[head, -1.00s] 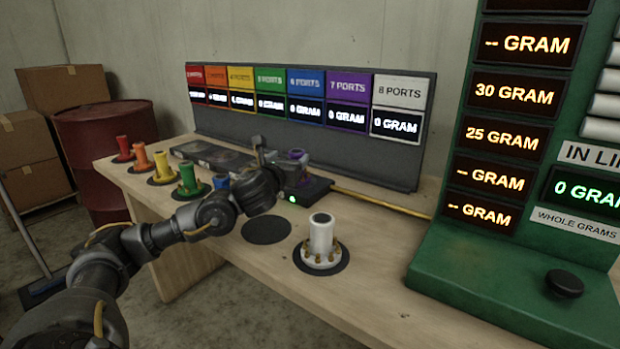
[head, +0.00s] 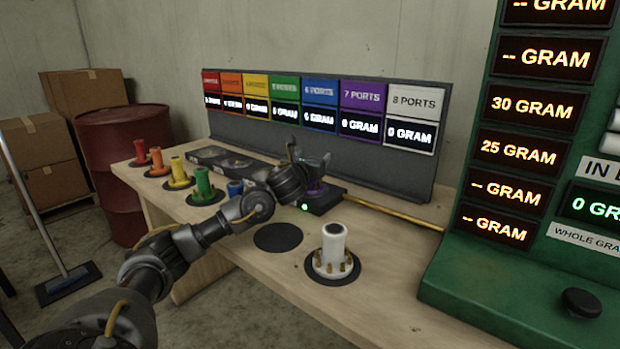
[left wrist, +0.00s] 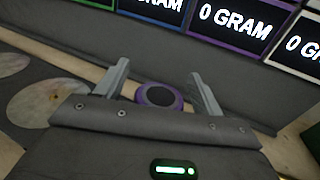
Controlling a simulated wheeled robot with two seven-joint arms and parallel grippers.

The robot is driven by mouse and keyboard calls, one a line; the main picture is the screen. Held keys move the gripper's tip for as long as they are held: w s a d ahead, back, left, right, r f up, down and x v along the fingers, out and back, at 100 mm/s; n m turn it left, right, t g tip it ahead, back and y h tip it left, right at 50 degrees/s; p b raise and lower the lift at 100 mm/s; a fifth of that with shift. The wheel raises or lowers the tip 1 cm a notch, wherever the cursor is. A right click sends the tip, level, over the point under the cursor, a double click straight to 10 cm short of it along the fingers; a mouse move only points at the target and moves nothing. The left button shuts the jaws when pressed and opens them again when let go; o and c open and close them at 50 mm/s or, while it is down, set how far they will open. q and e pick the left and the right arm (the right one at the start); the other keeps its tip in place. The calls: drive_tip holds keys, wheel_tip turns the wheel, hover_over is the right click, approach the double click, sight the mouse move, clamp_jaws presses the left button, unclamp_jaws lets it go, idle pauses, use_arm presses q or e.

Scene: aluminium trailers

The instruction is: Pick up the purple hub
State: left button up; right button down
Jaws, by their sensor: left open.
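The purple hub (left wrist: 159,96) shows in the left wrist view as a purple ring with a dark centre, between the two grey fingers. My left gripper (left wrist: 162,84) is open, with one finger on each side of it; I cannot tell whether either touches. My right gripper is not in view.
Red, orange, yellow, green and blue hubs line the left of the wooden bench (head: 385,270). A white hub (head: 334,250) stands on a dark disc at front, next to an empty disc (head: 278,237). The label panel (head: 380,168) rises behind; a green scale unit (head: 480,265) stands right.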

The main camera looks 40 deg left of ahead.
use_arm(q)
drive_tip(key=shift+c, duration=0.5)
clamp_jaws()
drive_tip(key=shift+r, duration=0.1)
